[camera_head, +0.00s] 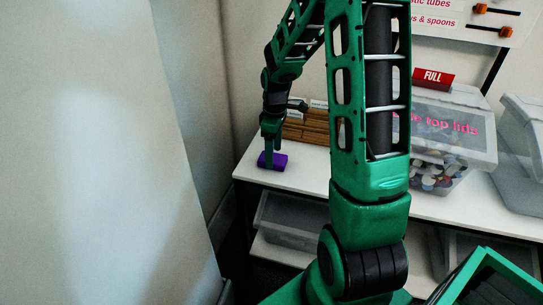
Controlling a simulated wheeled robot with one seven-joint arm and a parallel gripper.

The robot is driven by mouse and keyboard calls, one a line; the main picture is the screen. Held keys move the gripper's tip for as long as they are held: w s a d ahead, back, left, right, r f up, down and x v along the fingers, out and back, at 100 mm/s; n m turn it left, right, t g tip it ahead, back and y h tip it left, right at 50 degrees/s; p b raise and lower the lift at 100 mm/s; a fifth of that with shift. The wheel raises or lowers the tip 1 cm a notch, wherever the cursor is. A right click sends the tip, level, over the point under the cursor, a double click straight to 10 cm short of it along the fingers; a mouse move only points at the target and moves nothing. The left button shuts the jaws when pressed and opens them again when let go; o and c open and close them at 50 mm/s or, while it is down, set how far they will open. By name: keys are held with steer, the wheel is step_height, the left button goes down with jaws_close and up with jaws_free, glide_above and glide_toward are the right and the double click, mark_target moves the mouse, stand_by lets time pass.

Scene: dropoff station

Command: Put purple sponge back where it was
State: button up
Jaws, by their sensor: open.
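The purple sponge (280,161) lies on the white shelf top (300,184), near its left end and front edge. My gripper (270,152) points down right at the sponge, with its fingers over the sponge's left part. The fingers are small in the view and partly merge with the sponge's outline. They are open, and I cannot tell whether they touch it.
Wooden blocks or boxes (315,128) with small labels stand behind the sponge. A clear bin of bottle lids (440,150) with a red FULL sign (433,78) stands to the right. A grey bin (293,220) sits on the lower shelf. A wall closes the left side.

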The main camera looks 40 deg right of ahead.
step_height(320, 180, up, 10)
steer(key=s+a+r+m, duration=0.1)
steer(key=s+m, duration=0.6)
steer(key=s, duration=0.7)
steer(key=s+a+r+m, duration=0.2)
steer(key=s+m, duration=0.5)
steer(key=s, duration=0.7)
steer(key=shift+s+r, duration=0.2)
steer(key=shift+s, duration=0.05)
steer(key=shift+w, duration=0.1)
